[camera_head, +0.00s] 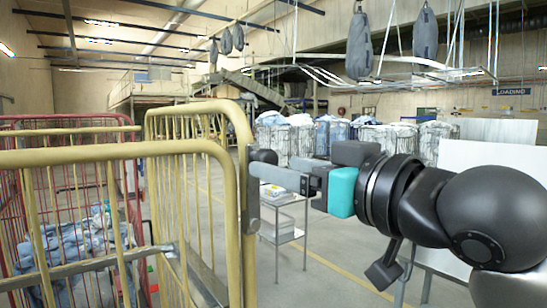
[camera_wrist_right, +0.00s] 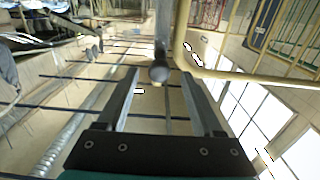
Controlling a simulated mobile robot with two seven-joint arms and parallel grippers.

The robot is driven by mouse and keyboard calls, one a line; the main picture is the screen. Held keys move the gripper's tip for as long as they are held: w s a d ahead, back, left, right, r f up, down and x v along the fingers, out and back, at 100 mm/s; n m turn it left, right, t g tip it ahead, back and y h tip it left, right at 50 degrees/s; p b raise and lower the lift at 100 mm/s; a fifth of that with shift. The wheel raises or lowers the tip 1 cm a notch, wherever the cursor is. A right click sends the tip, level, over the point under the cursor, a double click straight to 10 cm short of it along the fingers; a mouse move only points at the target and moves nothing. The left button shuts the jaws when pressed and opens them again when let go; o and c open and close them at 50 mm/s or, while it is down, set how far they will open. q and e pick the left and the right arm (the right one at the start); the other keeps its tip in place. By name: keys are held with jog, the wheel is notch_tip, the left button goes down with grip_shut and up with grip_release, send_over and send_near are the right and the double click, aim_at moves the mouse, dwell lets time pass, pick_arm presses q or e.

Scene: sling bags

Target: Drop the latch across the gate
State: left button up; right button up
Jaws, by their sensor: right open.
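The yellow tube gate (camera_head: 115,152) of a cage trolley stands at the front left. Its right post (camera_head: 243,180) carries a grey metal bracket (camera_head: 252,208). A dark ball knob (camera_head: 263,156) shows beside the post, just above my right gripper's fingers; the latch bar below it is mostly hidden there. My right gripper (camera_head: 282,182) points left at the post, open. In the right wrist view, the latch's ball end (camera_wrist_right: 159,72) and grey bar (camera_wrist_right: 162,30) show between the open fingertips (camera_wrist_right: 158,78); contact cannot be told. My left gripper is not in view.
A grey rail (camera_head: 85,266) runs low across the gate. A red cage (camera_head: 60,190) with blue-grey cloth stands behind it. A small metal table (camera_head: 290,236) stands behind my right gripper. Grey bags (camera_head: 360,45) hang overhead. Open floor lies in the middle.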

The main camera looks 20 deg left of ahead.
jog(key=shift+x, duration=1.55)
grip_shut()
